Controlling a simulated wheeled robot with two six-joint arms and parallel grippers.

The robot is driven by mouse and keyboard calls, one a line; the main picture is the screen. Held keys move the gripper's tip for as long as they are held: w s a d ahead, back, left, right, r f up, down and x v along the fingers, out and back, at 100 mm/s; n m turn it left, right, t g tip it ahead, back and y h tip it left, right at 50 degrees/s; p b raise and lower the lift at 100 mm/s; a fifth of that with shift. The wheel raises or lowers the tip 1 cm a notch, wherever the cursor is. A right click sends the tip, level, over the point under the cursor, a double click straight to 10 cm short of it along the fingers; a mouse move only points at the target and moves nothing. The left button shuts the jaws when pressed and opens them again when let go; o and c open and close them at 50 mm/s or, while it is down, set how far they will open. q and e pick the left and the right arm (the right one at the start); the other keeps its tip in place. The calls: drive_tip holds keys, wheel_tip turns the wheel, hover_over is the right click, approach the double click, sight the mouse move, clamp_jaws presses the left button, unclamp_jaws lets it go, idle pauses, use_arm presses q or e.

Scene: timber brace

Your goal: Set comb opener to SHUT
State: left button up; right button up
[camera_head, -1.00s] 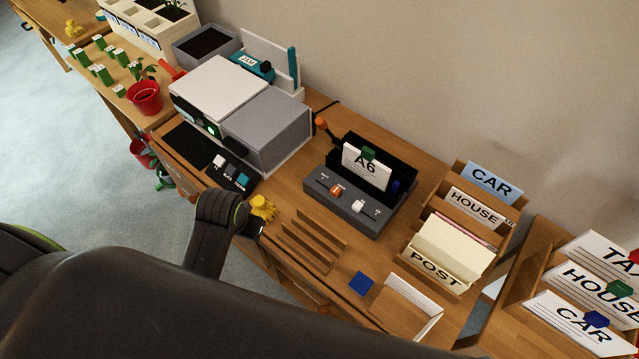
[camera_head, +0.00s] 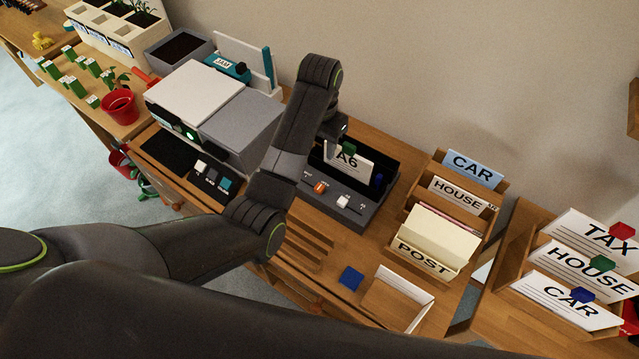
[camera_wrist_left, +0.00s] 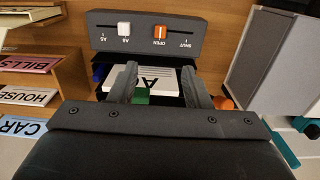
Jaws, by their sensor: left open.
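The dark grey comb opener (camera_head: 340,203) stands on the wooden desk. Its orange slider knob (camera_head: 319,187) also shows in the left wrist view (camera_wrist_left: 160,32), at the OPEN end of its slot; the SHUT mark is beside it. A white knob (camera_head: 343,201) sits on the A5/A6 slot. An A6 card (camera_head: 352,167) with a green clip (camera_head: 348,149) stands in the opener. My left gripper (camera_head: 331,149) is open above the card, behind the slider panel. In the wrist view its fingers (camera_wrist_left: 159,68) straddle the card in the picture; contact cannot be told. My right gripper is not in view.
A grey and white machine (camera_head: 238,125) stands left of the opener. Letter racks (camera_head: 448,205) stand to its right. A wooden slotted rack (camera_head: 306,245), blue block (camera_head: 350,279) and white-edged tray (camera_head: 400,300) lie in front. An orange-tipped lever (camera_wrist_left: 222,103) sits beside the opener.

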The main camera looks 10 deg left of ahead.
use_arm(q)
drive_tip(key=f, duration=0.1)
drive_tip(key=b, duration=0.3)
approach(320, 187)
wheel_tip(320, 187, down, 9)
drive_tip(key=shift+r, duration=0.2)
clamp_jaws()
